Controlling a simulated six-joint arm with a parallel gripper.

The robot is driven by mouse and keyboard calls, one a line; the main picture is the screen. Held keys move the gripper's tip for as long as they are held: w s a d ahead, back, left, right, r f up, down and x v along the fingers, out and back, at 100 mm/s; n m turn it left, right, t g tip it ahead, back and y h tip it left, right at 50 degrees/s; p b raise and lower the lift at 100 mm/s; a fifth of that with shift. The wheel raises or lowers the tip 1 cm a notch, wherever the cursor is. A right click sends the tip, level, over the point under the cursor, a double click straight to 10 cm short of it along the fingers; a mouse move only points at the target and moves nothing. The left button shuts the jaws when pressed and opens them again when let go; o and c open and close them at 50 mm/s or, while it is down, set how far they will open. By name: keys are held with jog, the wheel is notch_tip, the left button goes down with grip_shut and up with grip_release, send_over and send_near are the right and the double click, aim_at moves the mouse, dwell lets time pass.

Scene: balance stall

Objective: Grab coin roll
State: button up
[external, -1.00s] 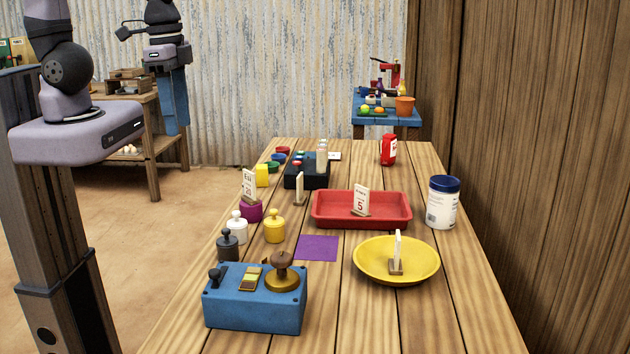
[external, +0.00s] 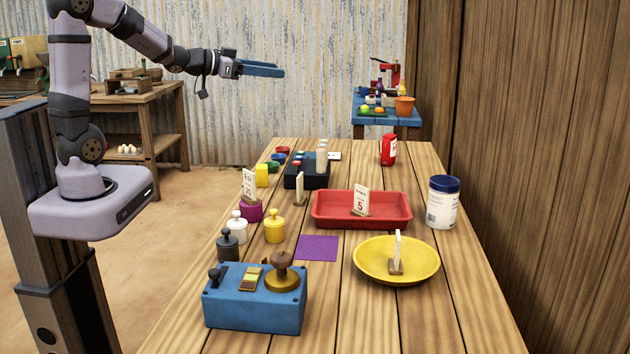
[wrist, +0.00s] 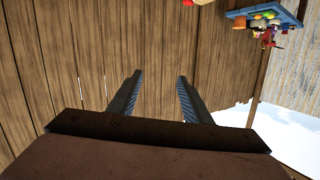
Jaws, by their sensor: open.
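My gripper (external: 279,71) is high in the air beyond the left far part of the table, pointing right, level and empty. In the wrist view its two fingers stand apart with nothing between them (wrist: 159,80). A pale upright cylinder (external: 321,161), which may be the coin roll, stands at a dark box (external: 306,178) on the far part of the table. It is well below my gripper and apart from it. It is too small to identify surely, and I see no coin roll in the wrist view.
A plank wall (external: 540,150) closes the right side.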

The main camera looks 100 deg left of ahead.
jog(key=s+d+f+m+t+h+b, duration=0.1)
jog(key=s+f+t+h+b, duration=0.1)
jog(key=s+f+b, duration=0.3)
jog(key=s+m+t+h+b, duration=0.1)
jog(key=s+t+h+b, duration=0.1)
jog(key=s, duration=0.5)
jog(key=f, duration=1.9)
jog(key=w+f, duration=0.1)
jog(key=f, duration=0.9)
jog(key=shift+f+p, duration=0.25)
jog(key=shift+p, duration=0.05)
jog(key=shift+f, duration=0.4)
jog(key=shift+p+x, duration=0.55)
jog(key=shift+x, duration=1.1)
jog(key=shift+p+x, duration=0.6)
jog(key=shift+x, duration=1.4)
jog(key=shift+a+r, duration=0.1)
jog(key=shift+a, duration=0.05)
grip_shut()
